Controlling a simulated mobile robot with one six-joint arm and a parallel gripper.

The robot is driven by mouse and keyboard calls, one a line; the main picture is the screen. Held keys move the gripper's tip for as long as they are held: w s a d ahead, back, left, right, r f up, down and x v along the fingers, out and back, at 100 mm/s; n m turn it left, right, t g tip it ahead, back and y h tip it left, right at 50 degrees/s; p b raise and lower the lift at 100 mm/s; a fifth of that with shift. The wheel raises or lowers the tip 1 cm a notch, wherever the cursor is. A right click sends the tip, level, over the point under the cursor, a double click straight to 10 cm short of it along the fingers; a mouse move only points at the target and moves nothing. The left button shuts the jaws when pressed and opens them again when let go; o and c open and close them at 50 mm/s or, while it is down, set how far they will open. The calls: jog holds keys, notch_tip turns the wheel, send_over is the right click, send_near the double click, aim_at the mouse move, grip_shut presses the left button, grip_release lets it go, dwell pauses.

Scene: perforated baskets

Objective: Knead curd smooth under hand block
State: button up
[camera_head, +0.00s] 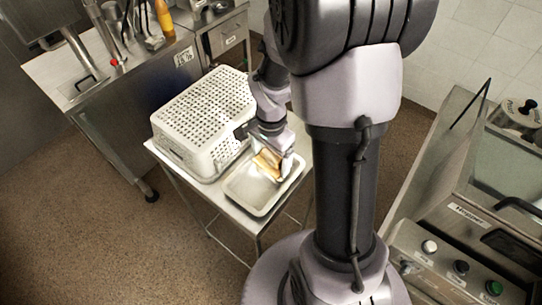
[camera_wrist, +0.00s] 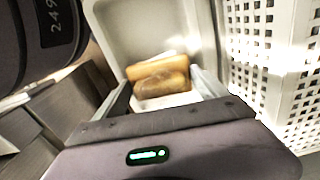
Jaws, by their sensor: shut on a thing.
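A tan wooden hand block (camera_head: 267,164) is in my gripper (camera_head: 274,158), over the shallow pale tray (camera_head: 232,199). In the wrist view the block (camera_wrist: 158,72) sits between the two fingers of my gripper (camera_wrist: 164,90), which is shut on it. A small white patch (camera_wrist: 165,102) shows just below the block; it may be curd, but I cannot tell it surely from the tray floor. Whether the block touches anything under it is hidden. The tray (camera_wrist: 125,30) looks otherwise bare and pale.
A white perforated basket (camera_head: 205,110) stands upside down or lidded beside the tray on the small metal table (camera_head: 212,222); it is close on the right in the wrist view (camera_wrist: 275,60). A steel counter (camera_head: 120,85) stands behind, and a control panel (camera_head: 450,262) at right.

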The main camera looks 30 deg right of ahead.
jog(key=shift+s+f+b, duration=0.1)
jog(key=shift+f+b, duration=0.4)
jog(key=shift+b, duration=0.05)
dwell(1.2)
notch_tip(320, 180, up, 7)
jog(key=p, duration=0.5)
jog(key=shift+r, duration=0.15)
notch_tip(320, 180, down, 6)
jog(key=b, duration=0.5)
jog(key=shift+f+b, duration=0.65)
jog(key=shift+b, duration=0.1)
dwell(1.7)
